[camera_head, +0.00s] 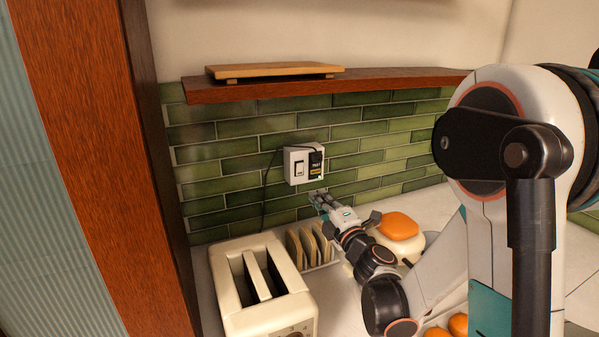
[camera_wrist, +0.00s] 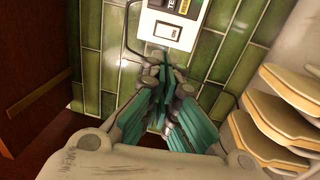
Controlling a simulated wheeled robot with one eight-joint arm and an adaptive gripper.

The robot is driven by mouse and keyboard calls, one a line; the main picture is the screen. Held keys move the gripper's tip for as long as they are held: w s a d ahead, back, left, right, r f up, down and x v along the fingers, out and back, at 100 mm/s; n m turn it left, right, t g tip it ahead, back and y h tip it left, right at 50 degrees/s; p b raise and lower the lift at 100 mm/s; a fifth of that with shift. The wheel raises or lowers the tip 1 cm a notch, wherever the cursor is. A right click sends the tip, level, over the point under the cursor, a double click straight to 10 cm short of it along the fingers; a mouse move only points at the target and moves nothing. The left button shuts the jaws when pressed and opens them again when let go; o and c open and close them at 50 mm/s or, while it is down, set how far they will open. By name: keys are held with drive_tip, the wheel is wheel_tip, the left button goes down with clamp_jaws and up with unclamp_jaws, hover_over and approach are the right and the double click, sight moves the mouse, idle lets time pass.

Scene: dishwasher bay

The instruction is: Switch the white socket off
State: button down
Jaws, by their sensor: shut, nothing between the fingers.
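The white socket (camera_head: 303,164) is mounted on the green tiled wall. It has a rocker switch (camera_head: 299,168) on its left side and a black plug with a yellow label (camera_head: 315,163) on its right, with a dark cable hanging down. My gripper (camera_head: 320,197) is shut and empty, just below the socket and pointing at the wall. In the wrist view the socket (camera_wrist: 172,24) is at the top, and my gripper (camera_wrist: 163,62) has its fingertips just under its edge. I cannot tell whether they touch it. The switch's on or off position is too small to tell.
A cream toaster (camera_head: 262,285) stands on the counter below, beside a rack of bread slices (camera_head: 309,245). An orange-topped item (camera_head: 398,226) is right of my gripper. A wooden shelf (camera_head: 400,82) with a board (camera_head: 275,70) runs above. A wooden panel (camera_head: 115,170) stands at left.

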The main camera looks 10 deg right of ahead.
drive_tip(key=shift+w, duration=0.1)
drive_tip(key=b, duration=0.3)
approach(295, 165)
drive_tip(key=x, duration=0.5)
drive_tip(key=shift+f, duration=0.2)
drive_tip(key=shift+w+a+r, duration=0.15)
drive_tip(key=shift+w, duration=0.35)
drive_tip(key=shift+w+a+r, duration=0.1)
drive_tip(key=shift+w+r, duration=0.1)
drive_tip(key=shift+w, duration=0.15)
